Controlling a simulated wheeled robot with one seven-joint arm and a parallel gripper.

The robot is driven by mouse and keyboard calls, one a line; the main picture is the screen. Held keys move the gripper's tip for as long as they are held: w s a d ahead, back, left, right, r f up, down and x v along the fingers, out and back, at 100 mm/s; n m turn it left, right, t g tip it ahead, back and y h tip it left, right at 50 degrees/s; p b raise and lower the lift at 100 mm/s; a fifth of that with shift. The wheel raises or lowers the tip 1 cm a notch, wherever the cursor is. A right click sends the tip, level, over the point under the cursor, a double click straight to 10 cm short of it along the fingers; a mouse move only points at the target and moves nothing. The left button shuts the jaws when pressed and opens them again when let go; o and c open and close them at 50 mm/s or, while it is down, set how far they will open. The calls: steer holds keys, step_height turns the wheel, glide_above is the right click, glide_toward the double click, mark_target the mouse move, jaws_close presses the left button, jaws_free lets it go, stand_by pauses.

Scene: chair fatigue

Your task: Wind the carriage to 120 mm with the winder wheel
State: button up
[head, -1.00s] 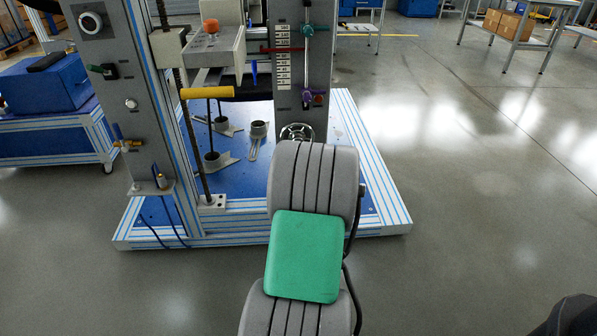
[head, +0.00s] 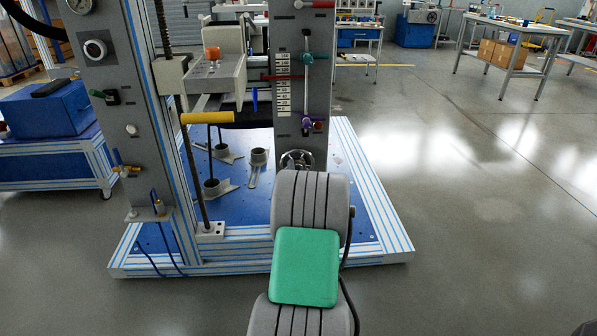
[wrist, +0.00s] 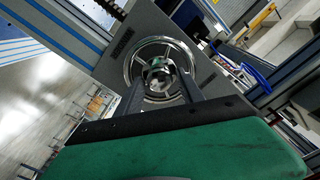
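The winder wheel (head: 297,160) is a chrome handwheel low on the grey panel, partly hidden behind my arm in the head view. In the wrist view the wheel (wrist: 163,69) is close ahead, with its rim, spokes and hub showing. My gripper (wrist: 160,78) has two dark fingers spread apart, pointing at the hub area; I cannot tell whether they touch it. The likely carriage is a grey block (head: 222,78) with an orange knob, beside a threaded screw.
Metal fixtures (head: 213,187) lie on the blue base plate (head: 243,207). A grey column (head: 118,90) with gauge and knobs stands left. A blue box (head: 45,88) sits on a cart.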

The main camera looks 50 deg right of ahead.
jaws_close()
stand_by(0.5)
steer(key=m+p, duration=0.1)
steer(key=m, duration=0.3)
steer(key=shift+f+m+p, duration=0.1)
steer(key=shift+m+p, duration=0.3)
steer(key=shift+m, duration=1.3)
steer(key=shift+o, duration=1.4)
jaws_free()
